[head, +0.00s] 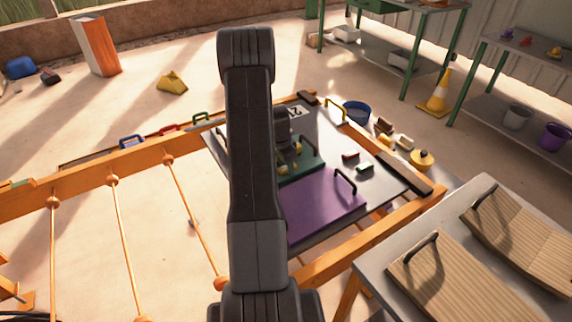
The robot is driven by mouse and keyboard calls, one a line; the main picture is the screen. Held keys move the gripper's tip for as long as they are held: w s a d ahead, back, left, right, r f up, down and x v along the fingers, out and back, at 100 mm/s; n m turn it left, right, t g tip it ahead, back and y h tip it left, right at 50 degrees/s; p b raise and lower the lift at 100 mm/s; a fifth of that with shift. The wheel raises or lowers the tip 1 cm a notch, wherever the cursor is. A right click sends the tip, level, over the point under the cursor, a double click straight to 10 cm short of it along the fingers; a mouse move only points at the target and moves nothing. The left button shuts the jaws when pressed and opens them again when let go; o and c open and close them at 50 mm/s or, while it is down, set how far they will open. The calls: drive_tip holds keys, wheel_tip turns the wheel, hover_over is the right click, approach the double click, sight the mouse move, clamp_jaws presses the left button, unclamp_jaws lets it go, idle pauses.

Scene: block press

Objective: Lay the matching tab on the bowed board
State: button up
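Two wooden boards with dark handles lie on the grey table at the lower right. The right board (532,243) looks bowed, with a curved front edge; the nearer board (462,284) looks flatter. My gripper (291,160), with yellow fingertips, points down over a green panel (308,168). My arm hides part of it, and I cannot tell whether it holds anything.
A purple panel (318,208) with a black handle lies in front of the green one. The orange frame (90,178) spans the left. Shelves and a cone (439,92) stand farther back.

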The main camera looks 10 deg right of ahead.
wheel_tip(320, 180, up, 12)
drive_tip(key=a, duration=0.1)
drive_tip(key=shift+s+a, duration=0.35)
idle(0.4)
drive_tip(key=f, duration=0.4)
drive_tip(key=d+f, duration=0.1)
drive_tip(key=f, duration=0.7)
drive_tip(key=shift+w+d+f, duration=0.15)
drive_tip(key=shift+w+d, duration=0.15)
drive_tip(key=shift+d, duration=0.1)
wheel_tip(320, 180, up, 2)
drive_tip(key=shift+w, duration=0.15)
drive_tip(key=shift+r, duration=0.6)
